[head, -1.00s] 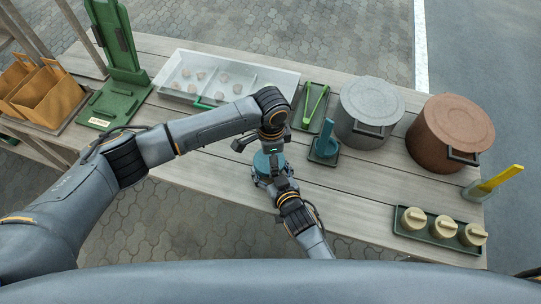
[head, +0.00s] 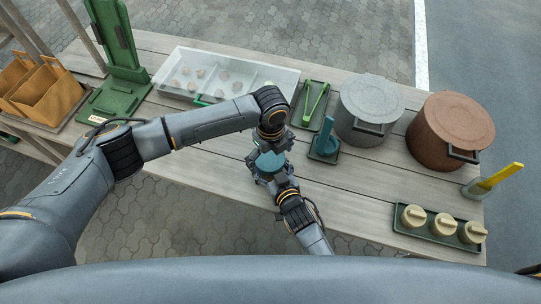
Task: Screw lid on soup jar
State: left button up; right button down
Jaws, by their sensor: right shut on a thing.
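A teal-blue soup jar (head: 269,163) stands on the wooden table near its front edge, partly covered by both my grippers. My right gripper (head: 270,178) reaches in from below and is shut on the jar's near side. My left gripper (head: 269,149) points down from above, right over the jar's top, with its fingers around the upper part. Its wrist hides much of it, so I cannot tell whether its fingers are open or closed on a lid. I cannot make out the lid separately from the jar.
A green tray (head: 406,229) with three cream lidded pots stands at the front right. Behind are a grey pot (head: 368,110), a copper pot (head: 450,130), green tongs (head: 316,103), a blue ladle rest (head: 325,143) and a clear-lidded tray (head: 290,82). Paper bags (head: 40,92) stand far left.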

jog(key=shift+s+f, duration=0.1)
jog(key=shift+f, duration=0.05)
pick_arm(q)
jog(key=shift+r, duration=2.2)
jog(key=n, duration=0.4)
jog(key=shift+d+r+n, duration=0.1)
jog(key=shift+r+n, duration=0.25)
jog(key=shift+n, duration=0.05)
jog(key=n, duration=0.6)
jog(key=shift+w+r, duration=0.1)
jog(key=shift+r, duration=0.3)
jog(key=n, duration=0.6)
jog(key=shift+r, duration=0.4)
jog(key=n, duration=0.4)
jog(key=shift+w+a+r, duration=0.15)
jog(key=shift+a+r, duration=0.1)
jog(key=shift+a, duration=0.05)
